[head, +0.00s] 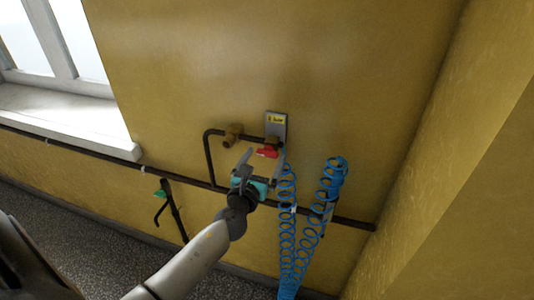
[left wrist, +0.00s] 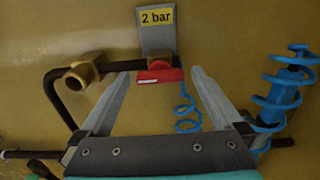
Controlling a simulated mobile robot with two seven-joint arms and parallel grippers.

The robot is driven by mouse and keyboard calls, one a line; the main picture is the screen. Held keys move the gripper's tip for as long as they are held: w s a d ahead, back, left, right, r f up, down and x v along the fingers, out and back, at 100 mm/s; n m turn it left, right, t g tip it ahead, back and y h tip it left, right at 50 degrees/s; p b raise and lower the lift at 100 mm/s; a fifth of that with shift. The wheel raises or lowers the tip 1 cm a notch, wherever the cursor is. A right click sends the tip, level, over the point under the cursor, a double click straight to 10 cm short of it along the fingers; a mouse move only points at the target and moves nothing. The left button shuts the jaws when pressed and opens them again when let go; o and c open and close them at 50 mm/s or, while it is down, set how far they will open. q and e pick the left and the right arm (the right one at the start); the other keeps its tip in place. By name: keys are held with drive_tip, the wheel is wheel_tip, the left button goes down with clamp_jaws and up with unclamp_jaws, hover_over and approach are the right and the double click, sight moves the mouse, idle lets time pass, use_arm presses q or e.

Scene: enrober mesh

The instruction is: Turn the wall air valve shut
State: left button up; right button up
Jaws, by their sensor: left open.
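The wall air valve has a red handle (head: 268,153) and a brass body (head: 273,142), below a grey plate with a yellow label (head: 276,119). In the left wrist view the red handle (left wrist: 160,76) shows below the brass body (left wrist: 161,60), and the label reads "2 bar" (left wrist: 157,17). My left gripper (head: 264,162) is open, its fingers pointing at the valve. In the left wrist view the handle lies between the two fingertips, with nothing gripped; I cannot tell whether they touch it. My right gripper is not in view.
A brass fitting (head: 232,134) sits left of the valve on the dark pipe (head: 208,160). Blue coiled hoses (head: 318,215) hang close to the right of my gripper. A long dark pipe runs along the wall, with a green-handled tap (head: 161,191) at left. A window sill (head: 70,122) is at left.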

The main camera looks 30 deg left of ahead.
use_arm(q)
drive_tip(key=shift+x, duration=1.15)
drive_tip(key=c, duration=1.3)
